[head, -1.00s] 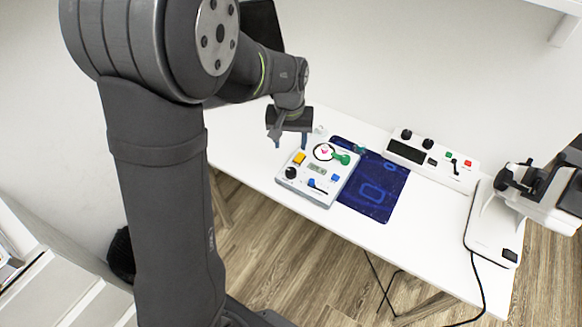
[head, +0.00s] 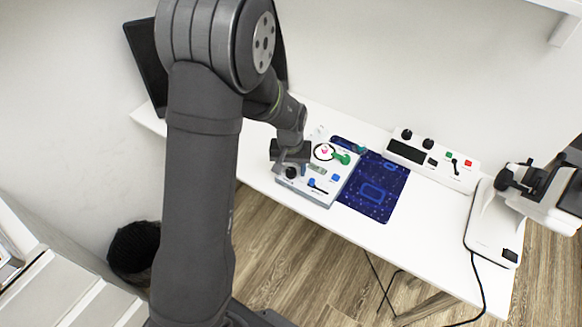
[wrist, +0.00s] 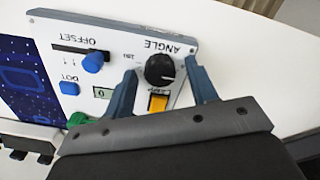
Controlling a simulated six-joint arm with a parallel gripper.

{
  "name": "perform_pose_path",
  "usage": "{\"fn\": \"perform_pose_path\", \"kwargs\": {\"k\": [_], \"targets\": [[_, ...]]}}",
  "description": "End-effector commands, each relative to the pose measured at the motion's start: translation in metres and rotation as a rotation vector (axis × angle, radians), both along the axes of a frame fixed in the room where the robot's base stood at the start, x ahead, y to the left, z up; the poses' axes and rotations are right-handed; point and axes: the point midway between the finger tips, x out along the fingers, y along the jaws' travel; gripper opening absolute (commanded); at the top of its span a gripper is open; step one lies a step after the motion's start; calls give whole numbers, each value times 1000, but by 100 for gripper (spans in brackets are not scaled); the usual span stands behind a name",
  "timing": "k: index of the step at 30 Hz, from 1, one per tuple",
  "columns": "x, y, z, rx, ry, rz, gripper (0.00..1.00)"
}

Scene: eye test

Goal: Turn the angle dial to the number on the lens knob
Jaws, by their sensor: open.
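The black angle dial (wrist: 160,70) is on the white panel (wrist: 120,28), beside the printed word ANGLE. It has a pale pointer line. In the head view the dial (head: 291,173) is near the panel's left corner. My gripper (wrist: 162,69) is open, with one fingertip on each side of the dial in the wrist view and a visible gap to each. In the head view my gripper (head: 291,165) is low over the panel's left side. A small display (wrist: 103,93) shows what looks like 0. No lens knob label or number is readable.
An orange switch (wrist: 158,102) is close to the fingers. Blue knobs (wrist: 94,61) are on the same panel. A blue patterned mat (head: 375,190) lies to its right. A control box (head: 440,160) with two black knobs and a microscope-like device (head: 540,200) stand farther right.

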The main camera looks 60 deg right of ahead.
Motion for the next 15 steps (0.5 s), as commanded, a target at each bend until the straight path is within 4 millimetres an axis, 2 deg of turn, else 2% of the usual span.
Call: {"fn": "perform_pose_path", "kwargs": {"k": [1,6,8,15], "targets": [[0,0,0,0,0,0,50],[0,0,0,0,0,0,17],[0,0,0,0,0,0,8],[0,0,1,0,0,-22,8]]}}
